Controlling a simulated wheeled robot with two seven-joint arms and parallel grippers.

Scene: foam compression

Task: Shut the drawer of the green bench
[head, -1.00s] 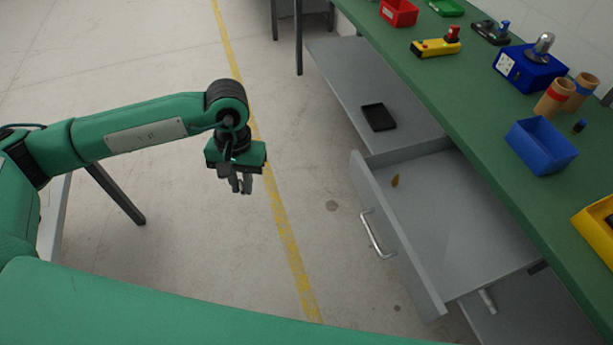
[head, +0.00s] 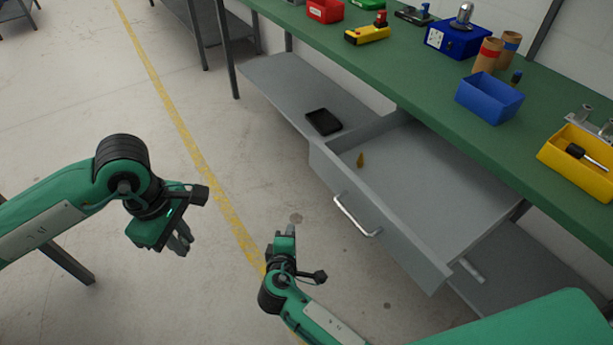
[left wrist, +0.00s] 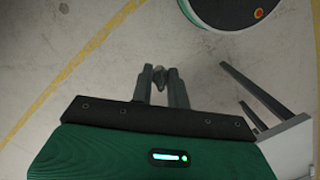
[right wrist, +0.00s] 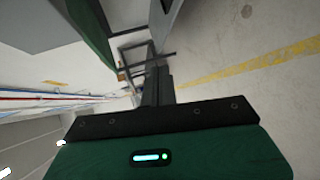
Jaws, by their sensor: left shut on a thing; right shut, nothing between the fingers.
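The green bench (head: 425,85) runs along the right of the head view. Its grey drawer (head: 440,185) is pulled out, with a small yellow-brown thing (head: 360,160) inside. The silver handle (head: 357,217) is on the drawer's front. My right gripper (head: 284,240) is left of the handle, apart from it; its fingers (right wrist: 157,86) are shut and empty in the right wrist view. My left gripper (head: 184,240) hangs further left, away from the drawer. In the left wrist view its fingers (left wrist: 160,86) are shut on a small grey thing (left wrist: 158,75), too small to identify.
A black tray (head: 323,122) lies on the bench's lower shelf. The bench top holds a blue bin (head: 489,98), a yellow bin (head: 580,160), a red bin (head: 325,10), a blue device (head: 458,40) and cardboard tubes (head: 488,55). The floor before the drawer is clear.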

